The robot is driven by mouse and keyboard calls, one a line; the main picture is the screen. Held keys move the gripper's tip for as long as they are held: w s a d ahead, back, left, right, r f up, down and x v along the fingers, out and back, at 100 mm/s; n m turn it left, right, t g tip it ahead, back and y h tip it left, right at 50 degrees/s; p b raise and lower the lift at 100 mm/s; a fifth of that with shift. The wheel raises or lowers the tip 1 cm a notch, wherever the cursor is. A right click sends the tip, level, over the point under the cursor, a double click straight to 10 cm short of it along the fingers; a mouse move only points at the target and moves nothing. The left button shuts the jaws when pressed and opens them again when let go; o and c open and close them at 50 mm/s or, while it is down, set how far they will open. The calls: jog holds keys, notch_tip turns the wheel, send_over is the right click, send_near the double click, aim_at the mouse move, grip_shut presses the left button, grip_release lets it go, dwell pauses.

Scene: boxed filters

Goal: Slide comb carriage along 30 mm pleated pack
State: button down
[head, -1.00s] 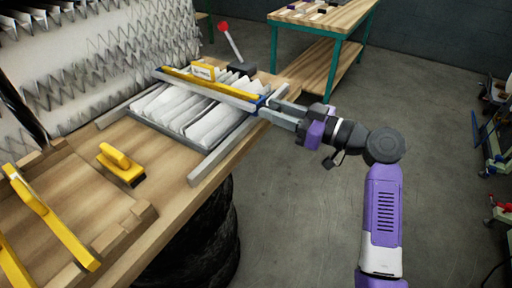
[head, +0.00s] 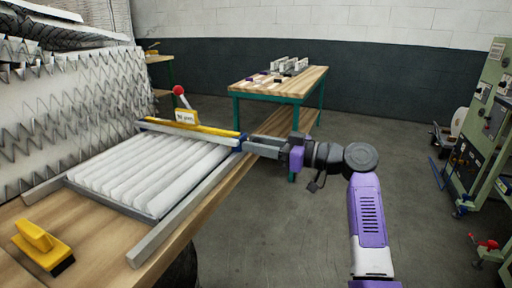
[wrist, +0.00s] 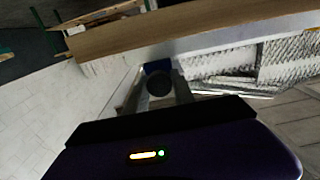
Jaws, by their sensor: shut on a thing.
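The comb carriage (head: 215,130) is a yellow and grey bar lying across the far end of the white pleated pack (head: 150,172). An upright yellow label plate (head: 186,117) stands on it; its small print seems to read 30 mm. My gripper (head: 246,145) is shut on the blue end block (head: 242,138) at the carriage's right end, just outside the right rail. In the wrist view, the blue block (wrist: 158,67) sits between my fingers, with a dark round part in front of it. Several even pleats lie exposed on the near side of the carriage.
Grey rails (head: 185,215) flank the pack on the wooden bench. A yellow-handled brush (head: 42,245) lies at near left. A red-knobbed lever (head: 179,91) stands behind the carriage. A second table (head: 280,82) is farther back. Open floor (head: 300,235) lies right of the bench.

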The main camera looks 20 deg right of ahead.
jog(key=c, duration=1.1)
grip_release()
jog(key=shift+v, duration=3.9)
